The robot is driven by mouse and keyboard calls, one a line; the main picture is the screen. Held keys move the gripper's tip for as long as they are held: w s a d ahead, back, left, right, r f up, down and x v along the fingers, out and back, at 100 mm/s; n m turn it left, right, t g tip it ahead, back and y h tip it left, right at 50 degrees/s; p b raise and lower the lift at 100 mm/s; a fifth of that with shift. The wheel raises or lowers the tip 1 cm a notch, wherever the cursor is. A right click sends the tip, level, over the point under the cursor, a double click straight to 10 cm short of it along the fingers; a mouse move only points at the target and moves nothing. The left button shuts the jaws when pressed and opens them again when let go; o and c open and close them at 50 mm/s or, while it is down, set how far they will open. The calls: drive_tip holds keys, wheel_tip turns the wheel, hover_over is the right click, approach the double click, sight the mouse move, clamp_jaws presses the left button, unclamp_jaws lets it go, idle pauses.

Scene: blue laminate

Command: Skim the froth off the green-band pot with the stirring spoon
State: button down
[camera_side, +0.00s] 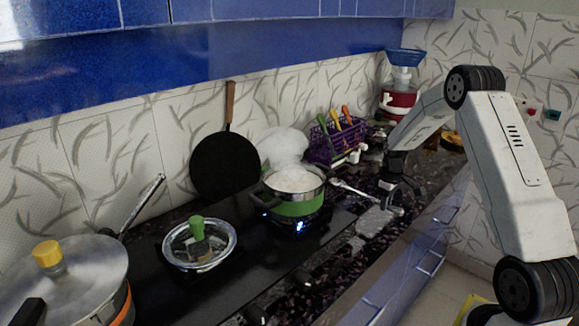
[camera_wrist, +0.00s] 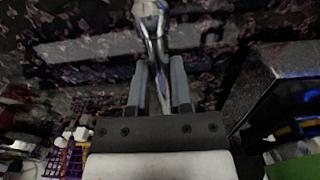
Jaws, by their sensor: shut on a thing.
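The green-band pot (camera_side: 295,207) stands on the black hob in the side view, with pale froth (camera_side: 294,180) filling its top. A bit of its green band (camera_wrist: 296,168) shows at the lower right of the wrist view. The metal stirring spoon (camera_side: 362,193) is at the counter, right of the pot, its handle reaching under my gripper (camera_side: 401,196). In the wrist view the spoon (camera_wrist: 152,32) passes between the two fingers of my gripper (camera_wrist: 157,68), which is shut on it. I cannot tell whether the spoon touches the counter.
A lidded steel pan with a green knob (camera_side: 199,243) and a large pot with a yellow knob (camera_side: 60,280) stand left. A black pan (camera_side: 224,165) leans on the wall. A purple utensil basket (camera_side: 334,143) stands behind the spoon. The front counter strip is mostly clear.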

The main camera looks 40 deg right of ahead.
sight(377, 220)
drive_tip(key=shift+w+d+f, duration=0.3)
drive_tip(key=shift+w+f, duration=0.15)
drive_tip(key=shift+f, duration=0.15)
drive_tip(key=shift+w+d+f, duration=0.25)
drive_tip(key=shift+w+f, duration=0.15)
drive_tip(key=shift+f, duration=0.2)
drive_tip(key=shift+w+d+f, duration=0.3)
drive_tip(key=shift+w+f, duration=0.2)
drive_tip(key=shift+f, duration=1.45)
drive_tip(key=shift+f, duration=0.15)
drive_tip(key=c, duration=0.5)
unclamp_jaws()
drive_tip(key=shift+c, duration=0.2)
